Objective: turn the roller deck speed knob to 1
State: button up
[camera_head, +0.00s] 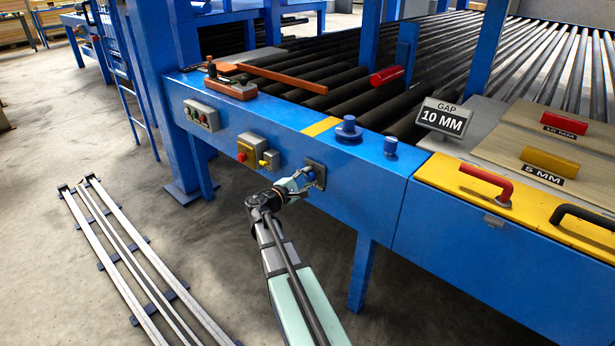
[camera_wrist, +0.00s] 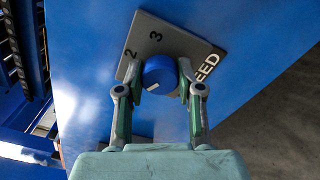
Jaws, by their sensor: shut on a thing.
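The blue speed knob (camera_wrist: 160,72) sits on a grey plate (camera_wrist: 150,36) on the blue front panel. In the wrist view the digits 2 and 3 and part of the word SPEED show on the plate; no 1 is visible. A small pale mark shows on the knob's face, on the side towards my gripper's palm. My gripper (camera_wrist: 161,78) is shut on the knob, one finger on each side. In the head view my gripper (camera_head: 302,180) reaches the plate (camera_head: 318,170) on the front beam, and my arm hides part of the knob.
A yellow box with a red button (camera_head: 243,157) and a grey button box (camera_head: 202,115) are left of the plate. A blue stepped knob (camera_head: 348,131) and a smaller one (camera_head: 390,146) stand on the beam top. Metal rails (camera_head: 126,262) lie on the floor at left.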

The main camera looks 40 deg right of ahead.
jog(key=o, duration=1.2)
jog(key=shift+d, duration=0.1)
jog(key=shift+c, duration=0.2)
jog(key=s+a, duration=0.2)
jog(key=a, duration=1)
